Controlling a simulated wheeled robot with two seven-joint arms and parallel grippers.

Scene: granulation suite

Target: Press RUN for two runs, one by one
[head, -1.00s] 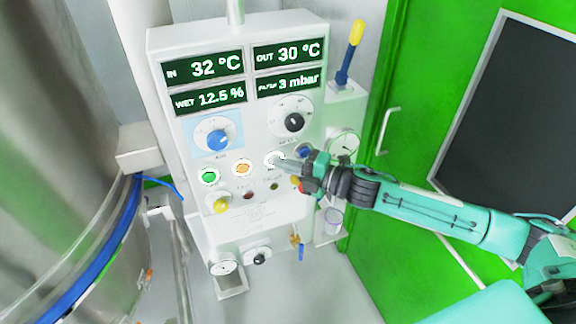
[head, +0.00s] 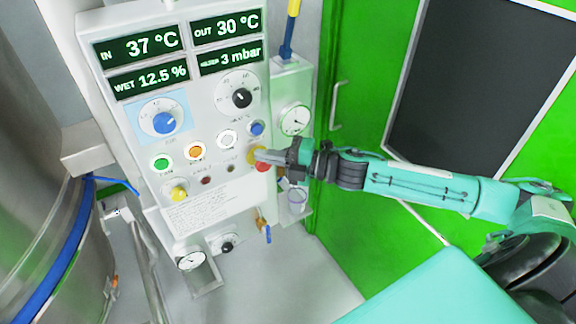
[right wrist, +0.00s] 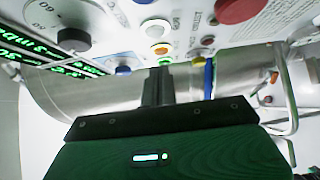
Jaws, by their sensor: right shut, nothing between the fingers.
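The control panel (head: 200,90) has a row of round buttons: green (head: 162,163), orange (head: 195,152), white (head: 227,139) and blue (head: 257,128). I cannot read their labels, so I cannot tell which is RUN. My right gripper (head: 266,156) is shut and empty, in front of the red and yellow stop button (head: 261,166), partly hiding it. I cannot tell whether it touches the panel. In the right wrist view the shut fingers (right wrist: 158,75) point toward the panel, with the white button (right wrist: 155,27) beyond. My left gripper is not in view.
The displays (head: 140,48) read IN 37 °C, OUT 30 °C, WET 12.5 %, filter 3 mbar. A steel vessel (head: 40,170) stands at left, a green door (head: 350,110) at right.

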